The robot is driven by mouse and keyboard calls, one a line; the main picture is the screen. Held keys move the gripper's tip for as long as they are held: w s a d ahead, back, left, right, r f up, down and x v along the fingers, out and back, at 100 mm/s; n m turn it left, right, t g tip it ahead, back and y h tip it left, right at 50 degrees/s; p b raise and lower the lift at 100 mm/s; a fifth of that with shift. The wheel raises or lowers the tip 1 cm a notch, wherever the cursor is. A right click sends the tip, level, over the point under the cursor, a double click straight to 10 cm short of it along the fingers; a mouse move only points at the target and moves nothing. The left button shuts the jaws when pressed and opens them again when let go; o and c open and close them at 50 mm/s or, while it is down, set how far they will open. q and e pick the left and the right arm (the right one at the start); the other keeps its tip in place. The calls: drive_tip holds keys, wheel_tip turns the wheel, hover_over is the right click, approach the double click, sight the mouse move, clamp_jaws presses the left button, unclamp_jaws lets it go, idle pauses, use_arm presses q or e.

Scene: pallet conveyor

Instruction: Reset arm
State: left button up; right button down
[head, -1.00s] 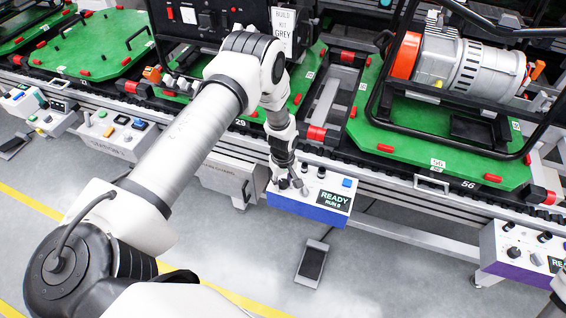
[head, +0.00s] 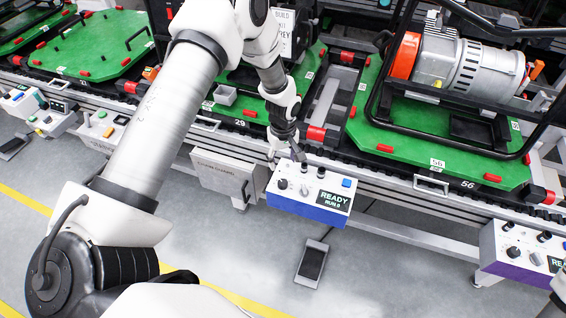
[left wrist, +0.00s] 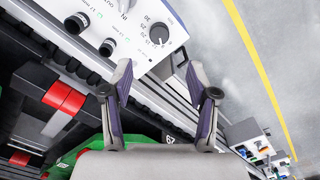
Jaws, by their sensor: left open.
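My left arm reaches across the head view from the lower left to the conveyor. My left gripper (head: 286,148) hangs above the back edge of a white and blue control box (head: 310,192), whose display reads READY. In the left wrist view, the gripper (left wrist: 158,85) has its two fingers spread apart with nothing between them. The control box (left wrist: 135,40) shows beyond the fingertips, with black knobs and a dial with numbers. My right gripper is not in view.
Green pallets (head: 405,150) lie along the conveyor; the right one carries a motor (head: 465,68) in a black frame. A second control box (head: 520,250) stands at lower right. A flat pedal (head: 312,263) lies on the floor. Floor in front is mostly clear.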

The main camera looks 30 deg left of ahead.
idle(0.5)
use_arm(q)
drive_tip(key=s+d+f+m, duration=0.2)
drive_tip(key=s+m, duration=0.1)
drive_tip(key=s, duration=0.6)
drive_tip(key=s+d+f+m, duration=0.3)
drive_tip(key=s+m, duration=0.1)
drive_tip(key=s, duration=0.5)
drive_tip(key=s+d+f+m, duration=0.2)
drive_tip(key=s+d+m, duration=0.1)
drive_tip(key=s, duration=0.7)
drive_tip(key=shift+f+m+b, duration=0.3)
drive_tip(key=shift+f+m, duration=0.05)
drive_tip(key=shift+m, duration=0.25)
